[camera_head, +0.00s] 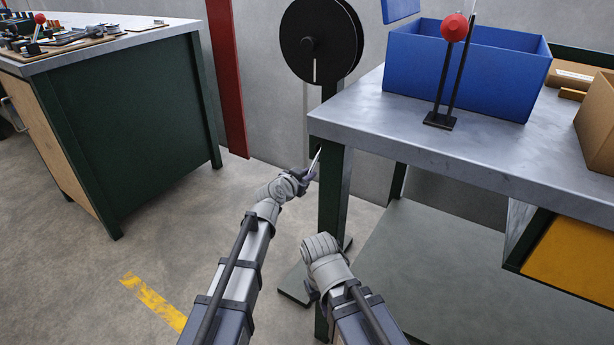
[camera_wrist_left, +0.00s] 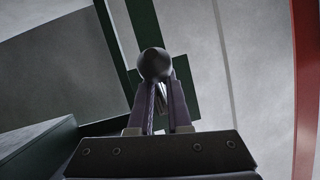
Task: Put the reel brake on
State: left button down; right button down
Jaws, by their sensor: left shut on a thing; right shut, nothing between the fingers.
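The black reel (camera_head: 318,42) hangs on a dark green stand (camera_head: 330,200) beside the workbench. A thin pale brake lever (camera_head: 315,161) slants up beside the stand's post, under the reel.
The grey-topped workbench (camera_head: 440,150) stands close on the right, with a blue bin (camera_head: 470,75) and a red-knobbed lever (camera_head: 454,28) on it. A red post (camera_head: 228,80) is behind on the left. Another bench (camera_head: 120,130) is far left. The floor between is clear.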

pick_arm(q)
jog(key=shift+w+f, duration=0.2)
jog(key=shift+f, duration=0.1)
jog(key=c, duration=1.1)
grip_release()
jog(key=shift+w+f, duration=0.15)
jog(key=shift+f, duration=0.05)
jog(key=o, duration=0.4)
jog(key=shift+o, duration=0.2)
jog(key=shift+r, duration=0.1)
jog(key=p+v, duration=0.2)
jog(key=v, duration=0.6)
